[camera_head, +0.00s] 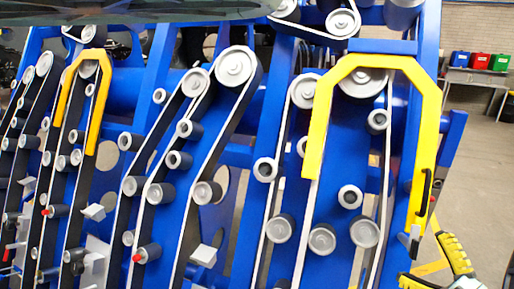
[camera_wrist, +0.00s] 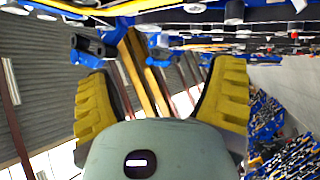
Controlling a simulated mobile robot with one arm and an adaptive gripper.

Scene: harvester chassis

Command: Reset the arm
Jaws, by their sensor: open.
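My gripper (camera_head: 424,258) is at the lower right of the head view, with its ribbed yellow fingers spread apart. It is just below and to the right of the lower end of a yellow guard (camera_head: 428,120), which has a black handle (camera_head: 425,190). In the wrist view, my gripper (camera_wrist: 161,70) is open, with one finger on each side. Yellow bars (camera_wrist: 145,75) show between the fingers, and nothing is seen clamped there. The arm behind the gripper is mostly out of the head view.
The blue harvester chassis (camera_head: 335,210) fills most of the head view, with grey rollers and belts. A second yellow guard (camera_head: 68,85) is at the left. Blue, red and green bins (camera_head: 480,61) stand on a table at the back right. Open floor (camera_head: 485,165) lies right of the chassis.

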